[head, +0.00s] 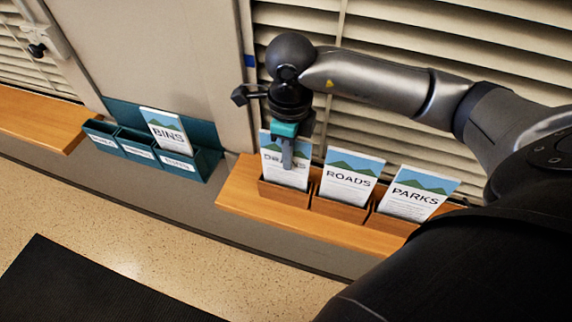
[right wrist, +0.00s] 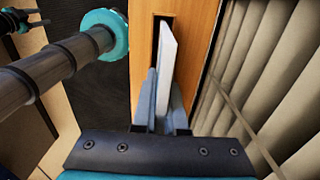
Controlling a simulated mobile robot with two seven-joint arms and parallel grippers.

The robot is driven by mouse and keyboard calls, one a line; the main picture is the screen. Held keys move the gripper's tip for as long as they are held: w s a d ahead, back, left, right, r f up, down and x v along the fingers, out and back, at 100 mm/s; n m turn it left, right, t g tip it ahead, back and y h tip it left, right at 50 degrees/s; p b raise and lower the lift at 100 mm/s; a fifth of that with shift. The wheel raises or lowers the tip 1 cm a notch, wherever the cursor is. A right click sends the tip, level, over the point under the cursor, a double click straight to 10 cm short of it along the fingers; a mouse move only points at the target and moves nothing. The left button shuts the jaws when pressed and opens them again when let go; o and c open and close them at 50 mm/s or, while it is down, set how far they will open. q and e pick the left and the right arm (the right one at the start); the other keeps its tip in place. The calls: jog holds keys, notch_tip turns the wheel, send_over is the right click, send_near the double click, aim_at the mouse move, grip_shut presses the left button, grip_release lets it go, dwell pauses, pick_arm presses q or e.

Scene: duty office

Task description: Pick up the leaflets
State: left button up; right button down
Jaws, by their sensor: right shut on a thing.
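Three leaflets stand in a wooden holder (head: 337,208) on the shelf in the head view. The left one, a partly covered leaflet whose title starts with D (head: 272,173), is between the fingers of my right gripper (head: 287,163). ROADS (head: 347,188) and PARKS (head: 411,204) stand to its right. A BINS leaflet (head: 166,142) stands in a teal rack. In the right wrist view, my right gripper (right wrist: 164,100) is shut on the D leaflet (right wrist: 167,50), seen edge-on. Its lower edge is hidden behind the holder front in the head view. My left gripper is not identifiable.
The teal rack (head: 206,165) has labelled pockets; the two left of BINS look empty. Window blinds (head: 420,48) rise close behind the wooden shelf (head: 240,205). Another wooden ledge (head: 35,120) is at far left. A dark mat (head: 90,290) lies on the floor.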

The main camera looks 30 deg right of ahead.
jog(key=shift+r, duration=0.1)
notch_tip(320, 180, up, 10)
jog(key=shift+w+r+b, duration=0.1)
jog(key=shift+r+b, duration=0.05)
jog(key=shift+b, duration=0.25)
notch_tip(320, 180, up, 10)
jog(key=p, duration=0.1)
jog(key=shift+f+p, duration=0.25)
jog(key=shift+p, duration=0.15)
jog(key=c, duration=1.5)
grip_release()
grip_shut()
